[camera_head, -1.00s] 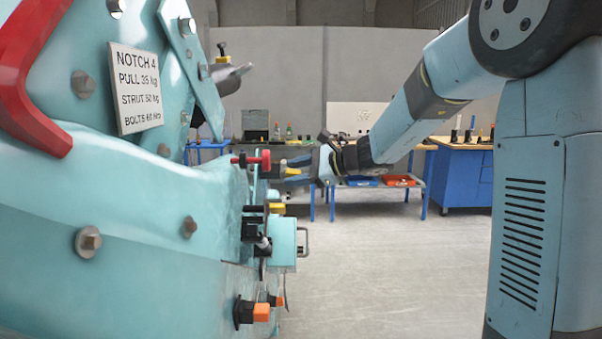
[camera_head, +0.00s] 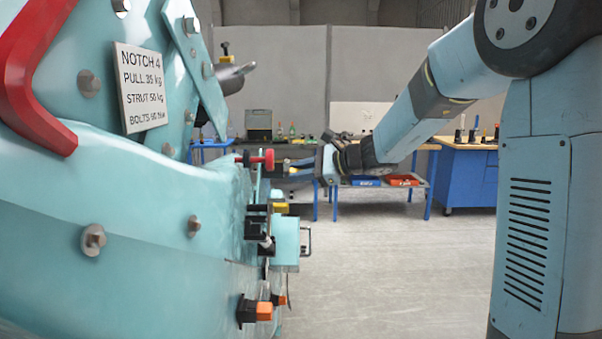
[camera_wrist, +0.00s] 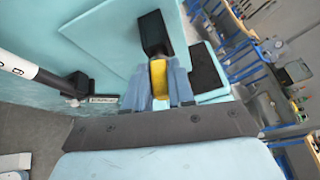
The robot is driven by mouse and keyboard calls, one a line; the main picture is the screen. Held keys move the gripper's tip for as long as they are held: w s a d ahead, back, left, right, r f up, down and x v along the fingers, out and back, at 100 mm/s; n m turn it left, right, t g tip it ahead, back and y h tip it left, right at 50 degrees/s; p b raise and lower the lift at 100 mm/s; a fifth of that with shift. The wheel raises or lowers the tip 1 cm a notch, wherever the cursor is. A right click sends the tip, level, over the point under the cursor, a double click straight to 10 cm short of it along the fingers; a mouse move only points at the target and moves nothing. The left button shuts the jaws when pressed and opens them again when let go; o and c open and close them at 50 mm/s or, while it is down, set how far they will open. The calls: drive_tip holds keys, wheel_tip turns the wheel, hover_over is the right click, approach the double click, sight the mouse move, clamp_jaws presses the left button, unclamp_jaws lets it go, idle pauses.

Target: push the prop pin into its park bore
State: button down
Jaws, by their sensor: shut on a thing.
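My gripper (camera_head: 291,167) is at the right side of the pale teal machine (camera_head: 150,215), just right of a red knob (camera_head: 268,160). In the wrist view my gripper (camera_wrist: 160,100) has its blue fingers shut on a yellow-collared piece (camera_wrist: 159,78) with a black block beyond it. I take this piece to be the prop pin. The black block lies against a teal panel face. The pin's far end and the park bore are hidden, so I cannot tell how deep it sits.
A black bracket with a small label plate (camera_wrist: 103,99) and a white lettered bar (camera_wrist: 20,67) are left of the fingers. Orange-tipped black fittings (camera_head: 263,311) and a wire handle (camera_head: 306,240) jut from the machine lower down. Open floor (camera_head: 385,270) lies to the right.

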drive_tip(key=shift+d, duration=0.1)
drive_tip(key=d, duration=0.7)
idle(1.6)
drive_tip(key=shift+s, duration=0.1)
idle(0.3)
drive_tip(key=d, duration=0.6)
idle(0.5)
drive_tip(key=shift+s, duration=0.1)
